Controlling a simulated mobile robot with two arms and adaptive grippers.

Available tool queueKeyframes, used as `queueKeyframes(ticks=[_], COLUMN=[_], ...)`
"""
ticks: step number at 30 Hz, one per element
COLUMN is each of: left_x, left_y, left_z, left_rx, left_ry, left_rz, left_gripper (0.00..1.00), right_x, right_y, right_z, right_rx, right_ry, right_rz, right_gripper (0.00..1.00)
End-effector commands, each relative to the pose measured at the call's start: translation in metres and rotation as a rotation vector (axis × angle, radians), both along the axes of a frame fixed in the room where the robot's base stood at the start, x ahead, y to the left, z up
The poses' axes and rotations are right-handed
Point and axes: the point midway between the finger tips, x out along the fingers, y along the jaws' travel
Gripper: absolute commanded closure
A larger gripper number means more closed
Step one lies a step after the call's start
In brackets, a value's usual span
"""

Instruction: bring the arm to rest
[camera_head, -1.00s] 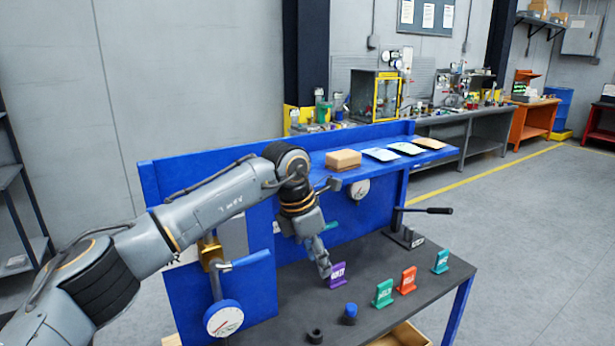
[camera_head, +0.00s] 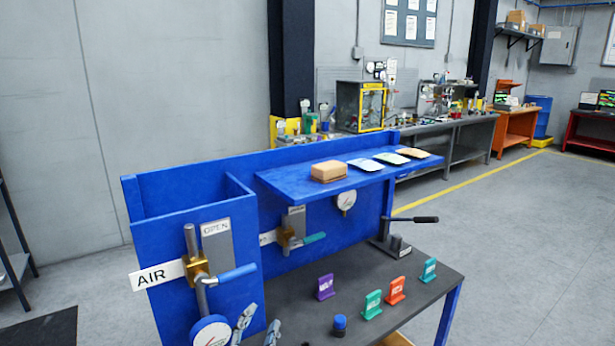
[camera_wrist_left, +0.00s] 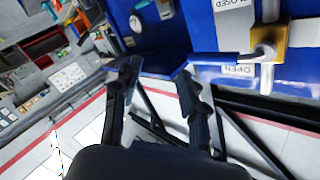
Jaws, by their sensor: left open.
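My left gripper (camera_head: 258,326) shows only its two grey fingertips at the bottom edge of the head view, beside the round gauge (camera_head: 211,331). It is open, with nothing between the fingers. In the left wrist view its dark fingers (camera_wrist_left: 156,76) stand apart in front of the blue bench. The rest of my left arm is out of the head view. My right gripper is not in view.
The blue bench has an AIR panel (camera_head: 150,275) with a blue-handled valve (camera_head: 232,274). A shelf (camera_head: 290,187) carries a brown box (camera_head: 329,171) and several packets. Purple (camera_head: 325,287), green (camera_head: 372,304) and orange (camera_head: 395,290) tags stand on the dark top, with a blue-capped part (camera_head: 339,325).

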Motion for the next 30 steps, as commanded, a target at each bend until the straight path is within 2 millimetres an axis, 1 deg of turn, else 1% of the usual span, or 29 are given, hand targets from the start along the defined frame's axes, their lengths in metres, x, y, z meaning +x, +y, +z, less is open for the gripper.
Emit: queueKeyframes(ticks=[1,2,3,5,6,8,9,12,15,18,23,25,29,30], left_x=[-0.018,-0.029,-0.046,-0.074,-0.094,-0.122,-0.140,-0.180,-0.216,-0.249,-0.301,-0.294,-0.287,-0.285], left_y=[0.020,0.031,0.044,0.062,0.071,0.082,0.087,0.098,0.105,0.110,0.116,0.114,0.113,0.113], left_z=[-0.032,-0.049,-0.071,-0.102,-0.120,-0.141,-0.152,-0.172,-0.186,-0.196,-0.204,-0.224,-0.257,-0.268], left_rx=[-0.054,-0.083,-0.120,-0.168,-0.196,-0.228,-0.246,-0.281,-0.305,-0.323,-0.343,-0.340,-0.336,-0.334], left_ry=[0.127,0.201,0.298,0.440,0.528,0.644,0.710,0.853,0.972,1.081,1.240,1.243,1.255,1.259], left_rz=[0.056,0.088,0.127,0.184,0.216,0.257,0.279,0.326,0.363,0.394,0.438,0.437,0.439,0.439], left_gripper=[0.57,0.57,0.57,0.57,0.57,0.57,0.57,0.57,0.57,0.57,0.57,0.57,0.57,0.57], right_x=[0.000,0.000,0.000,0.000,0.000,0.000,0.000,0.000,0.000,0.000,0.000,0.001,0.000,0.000], right_y=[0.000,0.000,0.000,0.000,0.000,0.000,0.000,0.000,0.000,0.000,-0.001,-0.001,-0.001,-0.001], right_z=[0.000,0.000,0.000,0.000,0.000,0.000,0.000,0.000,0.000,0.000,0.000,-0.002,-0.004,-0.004], right_rx=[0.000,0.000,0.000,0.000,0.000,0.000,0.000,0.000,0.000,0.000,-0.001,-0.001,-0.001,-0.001], right_ry=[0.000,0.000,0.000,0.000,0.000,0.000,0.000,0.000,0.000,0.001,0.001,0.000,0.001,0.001], right_rz=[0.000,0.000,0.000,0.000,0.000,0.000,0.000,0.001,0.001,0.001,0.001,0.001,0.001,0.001], right_gripper=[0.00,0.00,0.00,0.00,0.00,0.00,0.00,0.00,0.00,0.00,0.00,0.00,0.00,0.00])
